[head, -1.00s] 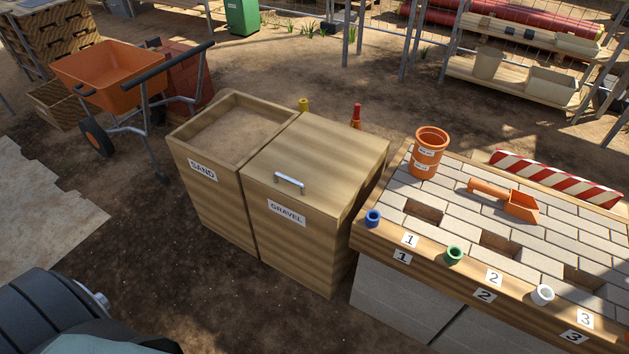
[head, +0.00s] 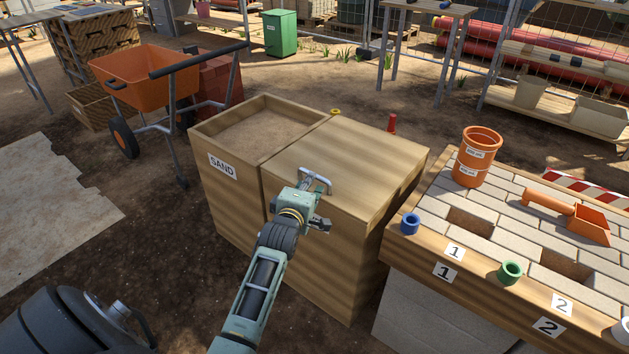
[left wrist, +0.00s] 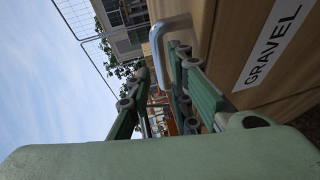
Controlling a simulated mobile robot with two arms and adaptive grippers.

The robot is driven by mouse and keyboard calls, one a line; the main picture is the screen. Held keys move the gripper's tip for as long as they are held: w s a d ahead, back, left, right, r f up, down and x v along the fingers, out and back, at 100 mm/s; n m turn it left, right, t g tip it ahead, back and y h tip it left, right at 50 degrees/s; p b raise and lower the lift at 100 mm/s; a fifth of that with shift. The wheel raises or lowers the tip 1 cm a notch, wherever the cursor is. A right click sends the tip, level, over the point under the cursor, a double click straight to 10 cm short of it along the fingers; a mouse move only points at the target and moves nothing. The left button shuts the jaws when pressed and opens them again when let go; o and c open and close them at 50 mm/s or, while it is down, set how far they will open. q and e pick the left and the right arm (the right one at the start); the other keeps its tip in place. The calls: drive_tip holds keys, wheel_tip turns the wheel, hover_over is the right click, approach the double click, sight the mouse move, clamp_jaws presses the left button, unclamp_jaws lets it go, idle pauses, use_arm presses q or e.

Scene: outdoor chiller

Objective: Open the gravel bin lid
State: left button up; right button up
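The gravel bin (head: 330,245) is a wooden box with a flat wooden lid (head: 365,150) lying shut on top. A metal handle (head: 316,178) sits at the lid's front edge and also shows in the left wrist view (left wrist: 156,45). My left gripper (head: 314,190) is at the handle, in front of the bin. In the left wrist view its two green fingers (left wrist: 158,68) are apart, with the handle bar seeming to lie between their tips. I cannot tell whether either finger touches it. The GRAVEL label (left wrist: 270,45) shows beside the fingers. My right gripper is out of view.
The open sand bin (head: 225,195) adjoins on the left. A brick-topped bench (head: 455,225) stands close on the right, bearing an orange bucket (head: 477,158), an orange scoop (head: 570,215) and coloured cups. An orange wheelbarrow (head: 145,80) stands at back left.

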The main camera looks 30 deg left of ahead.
sight(313, 188)
use_arm(q)
drive_tip(key=b+x, duration=0.1)
drive_tip(key=x, duration=0.3)
drive_tip(key=shift+w+f, duration=0.1)
drive_tip(key=shift+w, duration=0.1)
drive_tip(key=shift+w+a+f, duration=0.1)
drive_tip(key=shift+w+a, duration=0.15)
drive_tip(key=shift+w, duration=0.35)
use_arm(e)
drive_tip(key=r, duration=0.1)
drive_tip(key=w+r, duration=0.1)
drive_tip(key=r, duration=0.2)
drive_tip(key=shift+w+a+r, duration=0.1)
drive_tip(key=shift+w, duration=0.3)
use_arm(q)
drive_tip(key=shift+c, duration=0.4)
clamp_jaws()
